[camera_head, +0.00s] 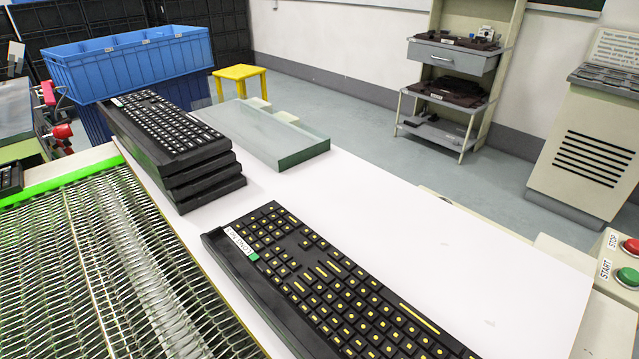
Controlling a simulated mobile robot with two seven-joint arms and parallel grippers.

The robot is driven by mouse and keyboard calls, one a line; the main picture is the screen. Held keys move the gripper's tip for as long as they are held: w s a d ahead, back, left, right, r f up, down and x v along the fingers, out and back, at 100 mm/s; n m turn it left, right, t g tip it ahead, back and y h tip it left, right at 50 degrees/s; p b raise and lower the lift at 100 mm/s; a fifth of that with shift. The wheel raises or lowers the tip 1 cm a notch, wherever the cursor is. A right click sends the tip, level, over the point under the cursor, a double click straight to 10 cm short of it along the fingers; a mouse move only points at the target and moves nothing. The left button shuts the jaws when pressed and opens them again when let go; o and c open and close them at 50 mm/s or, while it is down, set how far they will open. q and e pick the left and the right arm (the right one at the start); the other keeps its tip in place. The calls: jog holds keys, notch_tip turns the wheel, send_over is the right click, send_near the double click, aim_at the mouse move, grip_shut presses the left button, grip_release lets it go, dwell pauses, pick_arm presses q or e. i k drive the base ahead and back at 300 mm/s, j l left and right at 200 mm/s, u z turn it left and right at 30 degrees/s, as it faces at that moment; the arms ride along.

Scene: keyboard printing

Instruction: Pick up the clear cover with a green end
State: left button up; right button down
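A clear, flat, glass-like cover (262,132) with a greenish tint lies on the white table (400,225), behind the front keyboard and right of the keyboard stack. Its near end face looks darker green. Two small pale tabs show at its far right edge. Neither of my grippers is in view, and nothing is seen touching the cover.
A black keyboard with yellow-marked keys (335,285) lies in front, with a small green piece and white label. Several black keyboards are stacked (180,150) left of the cover. A wire conveyor (100,270) runs at left. Start and stop buttons (628,277) stand at right.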

aim_at(282, 142)
jog(key=i+l+u, duration=0.35)
jog(key=i, duration=0.45)
jog(key=i+l+u, duration=0.35)
jog(key=i+l, duration=0.35)
jog(key=i+l+u, duration=0.35)
jog(key=i+l, duration=0.25)
jog(key=l, duration=0.25)
